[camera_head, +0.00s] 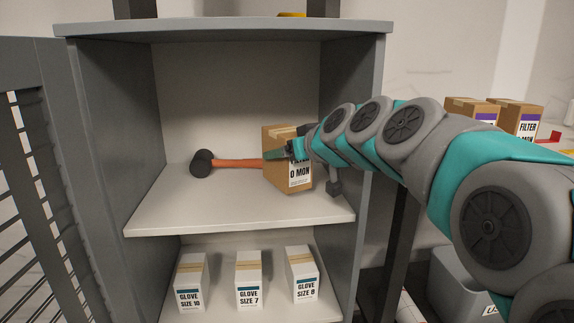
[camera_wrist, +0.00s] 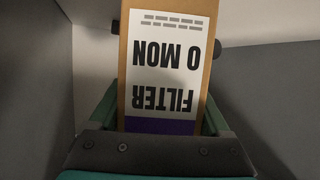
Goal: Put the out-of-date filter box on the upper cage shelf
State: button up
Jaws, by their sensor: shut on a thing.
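The filter box (camera_head: 275,178) is brown cardboard with a white label reading "FILTER" and "0 MON". My gripper (camera_head: 279,153) is shut on it, inside the cage at the right part of the upper shelf (camera_head: 200,213). The box is upright; I cannot tell whether its base touches the shelf. In the wrist view the box (camera_wrist: 165,60) sits between both fingers, its label upside down with a purple band near the palm. Part of its label is hidden by my gripper in the head view.
A mallet (camera_head: 201,163) with a black head and orange handle lies on the upper shelf, its handle end hidden by the box. Glove boxes (camera_head: 248,280) stand on the lower shelf. The cage door (camera_head: 40,180) is open at left. More filter boxes (camera_head: 517,119) stand at right.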

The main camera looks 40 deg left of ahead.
aim_at(288, 166)
jog(key=shift+f, duration=1.65)
jog(key=shift+f, duration=0.15)
jog(key=o, duration=1.4)
jog(key=shift+r, duration=0.25)
jog(key=shift+s+d, duration=0.1)
jog(key=shift+d, duration=0.2)
jog(key=b+v, duration=0.1)
jog(key=v, duration=1)
jog(key=shift+d, duration=0.2)
